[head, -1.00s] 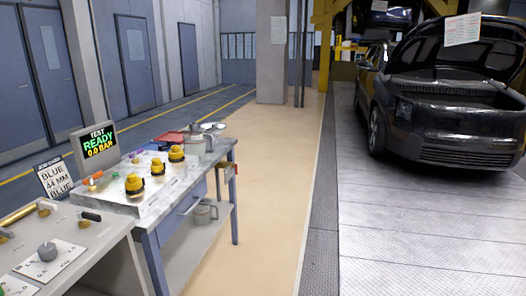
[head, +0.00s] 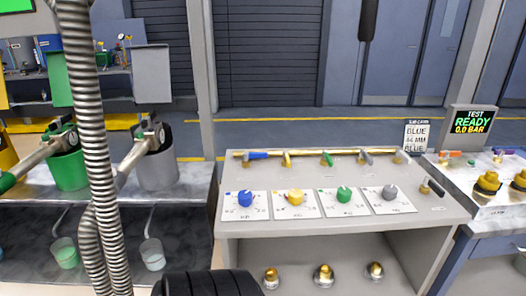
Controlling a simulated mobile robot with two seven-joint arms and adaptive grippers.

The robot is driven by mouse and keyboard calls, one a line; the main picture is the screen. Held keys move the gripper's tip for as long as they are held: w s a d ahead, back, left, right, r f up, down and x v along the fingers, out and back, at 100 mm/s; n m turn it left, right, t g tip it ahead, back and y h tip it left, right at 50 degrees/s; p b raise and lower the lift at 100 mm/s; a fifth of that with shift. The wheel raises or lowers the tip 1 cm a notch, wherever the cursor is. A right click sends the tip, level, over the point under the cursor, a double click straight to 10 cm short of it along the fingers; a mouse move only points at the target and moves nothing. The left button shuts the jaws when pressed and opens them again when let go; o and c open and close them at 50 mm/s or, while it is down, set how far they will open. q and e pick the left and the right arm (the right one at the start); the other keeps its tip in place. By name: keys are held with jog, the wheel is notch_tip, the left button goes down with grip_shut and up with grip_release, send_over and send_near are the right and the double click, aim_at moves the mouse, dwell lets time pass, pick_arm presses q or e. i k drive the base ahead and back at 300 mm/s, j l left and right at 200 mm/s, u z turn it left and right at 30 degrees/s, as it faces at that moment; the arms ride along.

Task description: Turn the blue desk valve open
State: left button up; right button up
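The desk (head: 340,236) stands in the middle of the head view. A brass pipe (head: 308,153) runs along its back edge with several coloured lever valves on it. The blue valve lever (head: 257,155) is the leftmost and looks to lie roughly along the pipe. To its right are a yellow lever (head: 287,158), a green lever (head: 327,158) and a grey lever (head: 365,157). A blue knob (head: 245,199) sits on a white dial plate in front of the blue lever. Neither of my grippers shows in the view, and nothing touches the blue lever.
A ribbed metal hose (head: 88,120) hangs in the left foreground, and a black ribbed object (head: 207,284) is at the bottom. Green (head: 68,170) and grey (head: 162,165) containers stand left. A job card (head: 416,136) reads BLUE, 44 MM, BLUE. The test screen (head: 470,121) reads READY, 0.0 BAR.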

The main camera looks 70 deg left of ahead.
aim_at(245, 156)
jog(key=u, duration=2.35)
